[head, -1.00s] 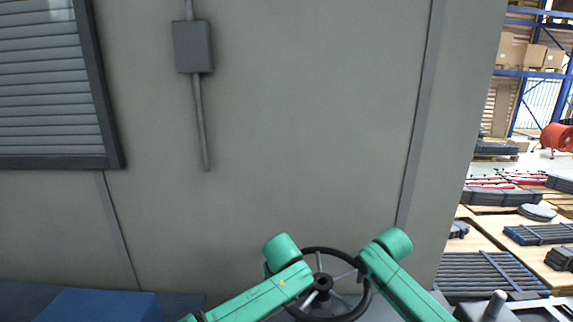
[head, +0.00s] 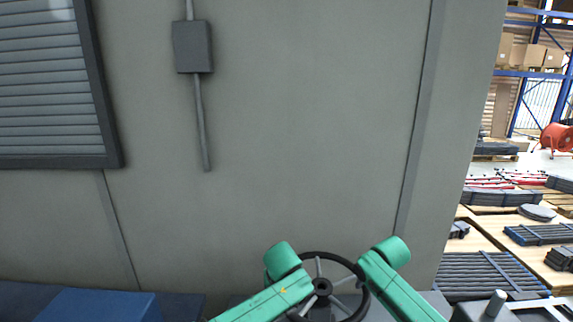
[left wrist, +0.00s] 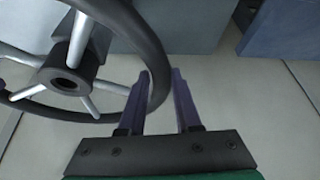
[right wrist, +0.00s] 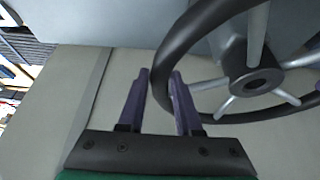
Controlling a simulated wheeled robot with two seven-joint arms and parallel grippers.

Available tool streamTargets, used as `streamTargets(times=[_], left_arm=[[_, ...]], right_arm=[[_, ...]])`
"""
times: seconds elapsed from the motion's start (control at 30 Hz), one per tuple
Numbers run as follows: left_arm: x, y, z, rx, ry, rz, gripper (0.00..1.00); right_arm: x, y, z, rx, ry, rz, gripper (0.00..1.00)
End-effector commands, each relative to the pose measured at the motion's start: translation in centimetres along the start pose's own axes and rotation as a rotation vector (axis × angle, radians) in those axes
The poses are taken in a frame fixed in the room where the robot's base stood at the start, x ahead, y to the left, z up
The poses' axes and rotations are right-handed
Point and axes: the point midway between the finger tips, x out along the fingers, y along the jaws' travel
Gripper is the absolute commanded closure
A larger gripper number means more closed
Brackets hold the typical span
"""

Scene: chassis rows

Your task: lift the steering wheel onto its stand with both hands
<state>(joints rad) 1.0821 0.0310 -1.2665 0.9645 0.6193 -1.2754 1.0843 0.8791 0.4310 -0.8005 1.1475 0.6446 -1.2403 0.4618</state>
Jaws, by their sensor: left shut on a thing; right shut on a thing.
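The steering wheel (head: 323,287) has a black rim, a dark hub and grey spokes. It shows at the bottom centre of the head view, between my green arms. My left gripper (left wrist: 161,75) is shut on its rim at one side; in the left wrist view the steering wheel (left wrist: 70,80) passes between the fingers. My right gripper (right wrist: 160,76) is shut on the rim at the opposite side, and the steering wheel (right wrist: 255,78) fills the right of the right wrist view. I cannot make out the stand for certain; the area below the wheel is largely hidden.
A grey wall (head: 270,130) with a junction box (head: 192,46) stands behind. A blue box (head: 100,306) is at lower left. A dark block with a light peg (head: 496,303) is at lower right. Pallets with parts (head: 490,270) lie beyond the wall's right edge.

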Motion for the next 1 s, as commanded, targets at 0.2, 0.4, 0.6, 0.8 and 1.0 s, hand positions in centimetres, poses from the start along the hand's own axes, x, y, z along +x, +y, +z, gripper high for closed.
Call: streamTargets(times=[0.2,0.4,0.6,0.8,1.0], left_arm=[[0.82,-0.86,0.21,-0.003,-0.002,-0.022,1.0],[1.11,-0.85,0.36,-0.002,-0.001,-0.021,1.0],[1.11,-0.85,0.36,-0.002,-0.002,-0.021,0.45],[1.03,-0.57,0.42,-0.002,-0.002,-0.014,0.33],[1.15,-0.53,0.63,0.0,-0.006,-0.015,0.33]], right_arm=[[0.5,0.91,0.2,0.007,0.002,0.018,1.0],[0.78,0.9,0.31,0.006,0.004,0.018,1.0],[0.76,0.89,0.3,0.006,0.004,0.019,1.0],[0.76,0.72,0.3,0.004,0.004,0.015,1.0],[0.82,0.48,0.34,0.002,0.004,0.011,0.32]])
